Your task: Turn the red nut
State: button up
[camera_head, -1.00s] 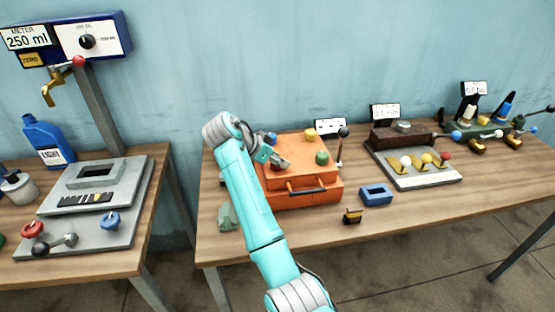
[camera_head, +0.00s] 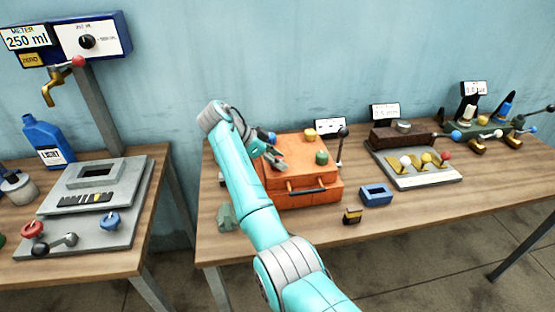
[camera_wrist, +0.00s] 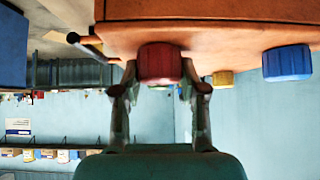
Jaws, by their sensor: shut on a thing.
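The red nut (camera_wrist: 160,64) shows in the wrist view against the face of the orange box, which hangs at the top of that picture. My gripper (camera_wrist: 158,78) has a finger on each side of the nut and is shut on it. In the head view my gripper (camera_head: 273,158) is at the left part of the orange box's (camera_head: 300,197) top, and it hides the red nut there. A blue nut (camera_head: 270,137), a yellow nut (camera_head: 309,134) and a green nut (camera_head: 321,157) are also on the box.
A lever with a dark knob (camera_head: 343,132) stands at the box's right. A blue block (camera_head: 376,195) and a small black-and-yellow piece (camera_head: 352,216) lie in front on the table. A grey plate with coloured knobs (camera_head: 427,181) is farther right.

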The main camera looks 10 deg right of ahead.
jog(key=o, duration=1.2)
jog(key=shift+c, duration=0.2)
jog(key=shift+n+t, duration=0.3)
